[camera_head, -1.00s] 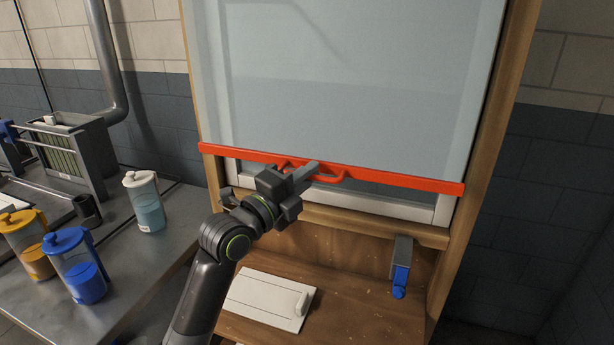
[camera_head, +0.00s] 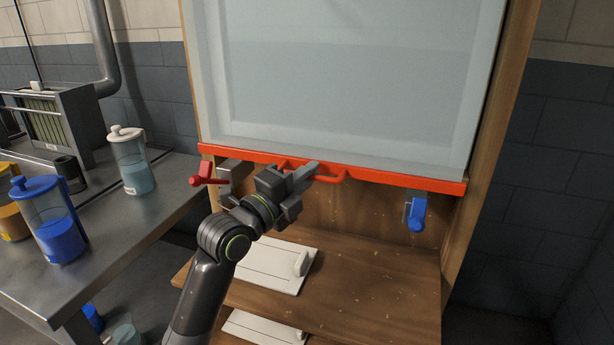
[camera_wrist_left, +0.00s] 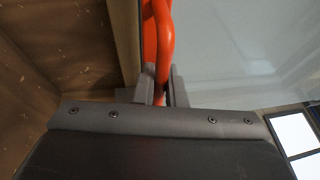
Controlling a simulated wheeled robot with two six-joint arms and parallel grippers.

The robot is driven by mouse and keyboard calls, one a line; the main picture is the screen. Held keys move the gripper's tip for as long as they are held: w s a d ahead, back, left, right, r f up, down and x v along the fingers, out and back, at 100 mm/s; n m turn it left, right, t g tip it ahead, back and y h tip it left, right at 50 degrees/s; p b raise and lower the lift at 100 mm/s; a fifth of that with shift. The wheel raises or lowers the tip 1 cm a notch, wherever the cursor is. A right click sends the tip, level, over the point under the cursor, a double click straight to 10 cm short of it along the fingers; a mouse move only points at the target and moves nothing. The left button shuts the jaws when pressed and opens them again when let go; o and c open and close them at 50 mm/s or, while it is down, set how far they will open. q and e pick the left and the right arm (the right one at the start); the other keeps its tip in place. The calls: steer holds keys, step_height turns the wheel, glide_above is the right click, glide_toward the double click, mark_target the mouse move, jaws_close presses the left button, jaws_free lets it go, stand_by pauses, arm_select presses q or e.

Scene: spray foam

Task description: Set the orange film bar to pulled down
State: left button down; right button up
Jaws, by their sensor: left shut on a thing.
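The orange film bar (camera_head: 405,178) runs across the bottom edge of a translucent film sheet (camera_head: 340,75) in the head view. The film hangs in front of a wooden frame, and the bar now lies below the level of the window sill. My left gripper (camera_head: 300,178) is at the handle loop (camera_head: 335,177) in the middle of the bar. In the left wrist view the orange handle (camera_wrist_left: 163,45) passes between the two fingers (camera_wrist_left: 162,88), which are shut on it. My right gripper is not in view.
A red clamp (camera_head: 205,174) and a blue clamp (camera_head: 416,213) sit below the bar. Wooden shelves hold white boards (camera_head: 270,265). At left, a metal table (camera_head: 130,225) carries a white-lidded jug (camera_head: 135,165) and a blue jug (camera_head: 55,225).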

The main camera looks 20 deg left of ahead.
arm_select(q)
steer(key=shift+f, duration=0.55)
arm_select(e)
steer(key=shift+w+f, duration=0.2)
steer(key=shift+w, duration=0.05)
arm_select(q)
steer(key=shift+f, duration=0.15)
steer(key=c, duration=1.5)
jaws_free()
steer(key=shift+s, duration=0.1)
